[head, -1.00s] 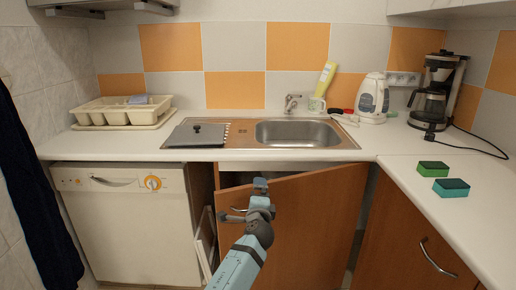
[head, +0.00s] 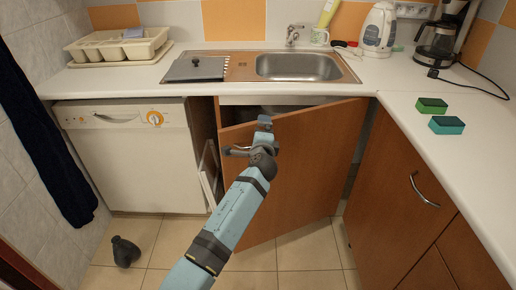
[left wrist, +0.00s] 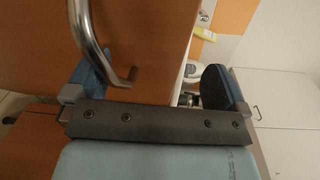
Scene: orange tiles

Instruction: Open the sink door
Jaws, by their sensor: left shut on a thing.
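The sink door (head: 303,165) is a brown wooden panel under the sink. It stands partly open, swung out at its left side, with a dark gap above it. My left gripper (head: 252,138) is at the door's upper left part, by the metal handle. In the left wrist view the door panel (left wrist: 150,30) and the curved handle (left wrist: 95,38) are at my fingers. One finger is at the handle and the other is by the door's edge. The gripper is shut on the door; whether on handle or panel is unclear. My right gripper is not in view.
A white dishwasher (head: 135,160) stands left of the open cabinet. The sink (head: 298,67) is set in the white counter above. Brown cabinets with a handle (head: 424,190) stand close on the right. Tiled floor (head: 305,250) is clear below the door.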

